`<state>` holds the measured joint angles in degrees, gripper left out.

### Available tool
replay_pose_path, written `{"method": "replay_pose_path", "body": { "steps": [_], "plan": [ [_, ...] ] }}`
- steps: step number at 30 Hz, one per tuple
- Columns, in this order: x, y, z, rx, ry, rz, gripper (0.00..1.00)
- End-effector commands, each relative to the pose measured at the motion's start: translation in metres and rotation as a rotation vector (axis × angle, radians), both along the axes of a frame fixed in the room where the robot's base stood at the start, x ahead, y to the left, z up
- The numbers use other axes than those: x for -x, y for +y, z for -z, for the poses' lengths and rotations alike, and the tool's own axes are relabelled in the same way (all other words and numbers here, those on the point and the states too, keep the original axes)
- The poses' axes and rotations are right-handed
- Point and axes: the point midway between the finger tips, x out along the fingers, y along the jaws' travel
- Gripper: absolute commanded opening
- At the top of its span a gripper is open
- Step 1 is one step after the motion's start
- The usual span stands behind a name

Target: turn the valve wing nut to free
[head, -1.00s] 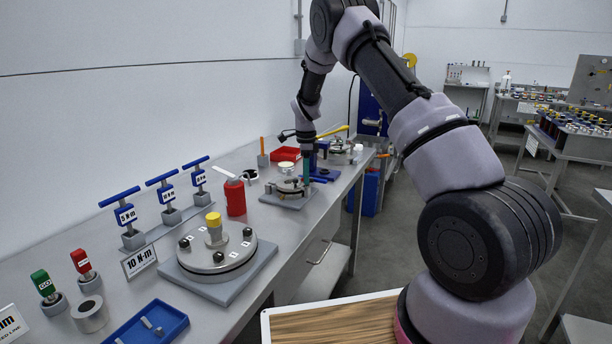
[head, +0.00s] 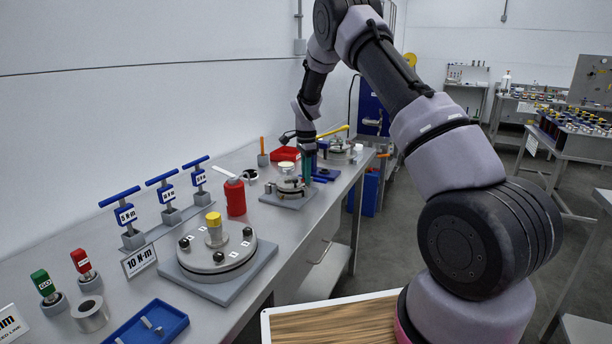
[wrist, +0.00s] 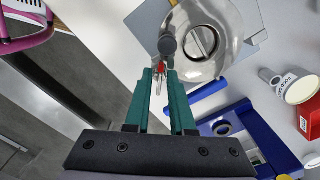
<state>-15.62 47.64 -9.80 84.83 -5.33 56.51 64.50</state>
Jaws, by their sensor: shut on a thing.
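A steel tank lid with a round port (wrist: 222,62) fills the top of the wrist view, with a dark round knob (wrist: 167,46) at its near edge. My gripper (wrist: 163,76) has two teal fingers whose tips meet the rim beside this knob. A small red and silver piece, apparently the valve wing nut (wrist: 157,74), sits between the fingertips; they are shut on it and partly hide it. In the head view my gripper (head: 308,166) is at the right side of the small tank (head: 290,188) on the bench; the wing nut cannot be made out there.
A blue fixture (wrist: 238,125) lies close to the right of the fingers in the wrist view. A red can (head: 235,197) and a larger lidded tank (head: 215,255) stand nearer on the bench. A red tray (head: 285,154) is behind. Open floor lies right of the bench edge.

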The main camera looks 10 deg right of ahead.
Motion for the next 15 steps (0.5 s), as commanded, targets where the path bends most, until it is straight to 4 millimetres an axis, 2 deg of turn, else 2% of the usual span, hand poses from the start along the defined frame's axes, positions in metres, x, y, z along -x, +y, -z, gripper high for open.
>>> {"method": "replay_pose_path", "body": {
  "steps": [15],
  "plan": [
    [0.0014,-0.0014,-0.0006,0.000,-0.002,-0.491,0.00]
  ]
}}
